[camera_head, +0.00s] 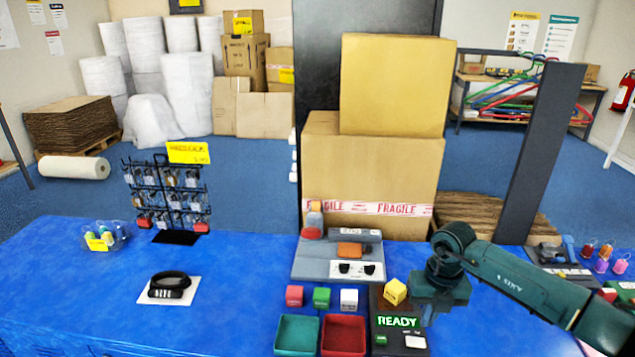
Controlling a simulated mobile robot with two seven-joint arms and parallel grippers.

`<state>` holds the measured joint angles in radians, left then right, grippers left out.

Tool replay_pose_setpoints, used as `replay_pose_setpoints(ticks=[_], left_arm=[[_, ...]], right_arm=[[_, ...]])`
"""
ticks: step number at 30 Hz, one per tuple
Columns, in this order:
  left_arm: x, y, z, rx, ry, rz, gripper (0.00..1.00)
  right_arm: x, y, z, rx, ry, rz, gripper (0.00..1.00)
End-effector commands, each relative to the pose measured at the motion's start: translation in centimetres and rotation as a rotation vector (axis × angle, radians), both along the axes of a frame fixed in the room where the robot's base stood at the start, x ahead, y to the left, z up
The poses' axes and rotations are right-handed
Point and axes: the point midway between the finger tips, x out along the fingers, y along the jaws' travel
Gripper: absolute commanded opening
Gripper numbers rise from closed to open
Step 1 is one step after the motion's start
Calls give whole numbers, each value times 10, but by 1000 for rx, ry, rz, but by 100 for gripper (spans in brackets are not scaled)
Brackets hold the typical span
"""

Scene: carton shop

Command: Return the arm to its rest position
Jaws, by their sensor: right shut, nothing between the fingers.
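My right arm (510,283) reaches in from the right edge over the blue table. My right gripper (424,316) points down at the right side of the dark panel that shows a green READY sign (398,322). It is shut, with nothing seen in it. My left gripper is not in view.
Red (294,296), green (321,298) and white (349,299) cubes stand behind a green tray (297,335) and a red tray (343,336). A grey device (311,264) is behind them. Large cartons (370,170) rise beyond. The table's left middle is mostly clear.

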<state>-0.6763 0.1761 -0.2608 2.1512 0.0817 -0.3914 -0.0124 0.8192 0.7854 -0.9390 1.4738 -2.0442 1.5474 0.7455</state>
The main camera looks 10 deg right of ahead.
Motion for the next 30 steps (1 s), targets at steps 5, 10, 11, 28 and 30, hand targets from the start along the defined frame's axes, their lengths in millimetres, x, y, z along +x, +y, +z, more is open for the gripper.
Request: replay_pose_setpoints(ticks=[5, 10, 11, 28, 30], left_arm=[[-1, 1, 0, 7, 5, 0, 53], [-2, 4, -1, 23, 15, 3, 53], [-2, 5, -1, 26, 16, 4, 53], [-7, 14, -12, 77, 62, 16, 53], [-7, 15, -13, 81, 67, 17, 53]], right_arm=[[-27, 86, -22, 312, 12, 79, 0], [-72, 207, -7, 859, -1, 59, 0], [-79, 227, 2, 971, -7, 24, 0], [-129, 170, -12, 1564, -27, -1984, 0], [-153, 160, -33, 1456, 26, -2156, 0]])
